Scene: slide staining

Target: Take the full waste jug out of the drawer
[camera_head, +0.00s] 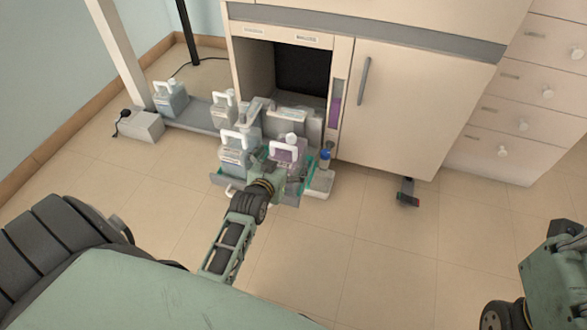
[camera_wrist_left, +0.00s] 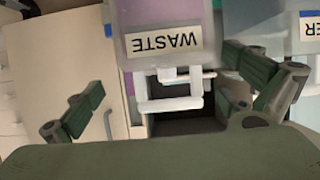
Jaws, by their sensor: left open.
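The waste jug (camera_head: 287,152), with purple liquid and a white cap, stands at the front of the pulled-out drawer (camera_head: 215,178). In the left wrist view the waste jug (camera_wrist_left: 172,35) shows upside down, with its WASTE label and a pale handle. My left gripper (camera_head: 282,175) is at the drawer's front, close by the jug, and partly hides it in the head view. In the left wrist view the left gripper (camera_wrist_left: 167,78) is open, its fingers apart on either side of the jug and handle. It holds nothing. Only part of my right arm shows, at the lower right.
A clear jug (camera_head: 234,155) stands left of the waste jug in the drawer. More jugs (camera_head: 171,98) stand further back and left. A small blue-capped bottle (camera_head: 325,158) is at the right. The cabinet door (camera_head: 410,110) is closed. The floor in front is clear.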

